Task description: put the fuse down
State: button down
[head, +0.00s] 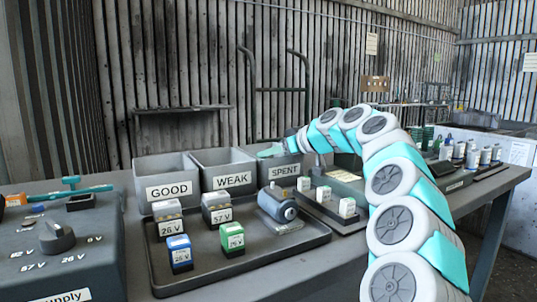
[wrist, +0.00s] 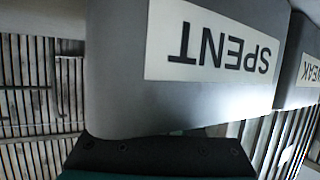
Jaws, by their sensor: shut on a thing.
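My gripper (head: 271,151) is at the rim of the grey SPENT bin (head: 262,176) in the head view, small and partly hidden there. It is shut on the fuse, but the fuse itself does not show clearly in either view. In the wrist view, the SPENT bin (wrist: 120,95) fills the middle, its label upside down and very close. A dark part of my gripper (wrist: 160,157) spans the bottom of that view; the fingertips cannot be made out.
The WEAK bin (head: 222,158) and GOOD bin (head: 150,172) stand to the left. A dark tray (head: 275,252) in front holds several labelled blocks and a grey-blue device (head: 278,204). A supply box (head: 62,262) is at left. Small white blocks (head: 323,193) stand at right.

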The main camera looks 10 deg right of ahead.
jog(key=shift+f+b, duration=0.45)
jog(key=shift+f, duration=0.2)
jog(key=c, duration=1)
grip_release()
jog(key=o, duration=0.4)
jog(key=shift+f, duration=0.4)
jog(key=shift+r+p, duration=0.3)
jog(key=shift+p, duration=0.05)
jog(key=v, duration=0.4)
jog(key=r+v, duration=0.1)
jog(key=v, duration=0.3)
jog(key=b+v, duration=0.1)
jog(key=v, duration=0.3)
jog(key=shift+a+r, duration=0.1)
jog(key=shift+r, duration=0.3)
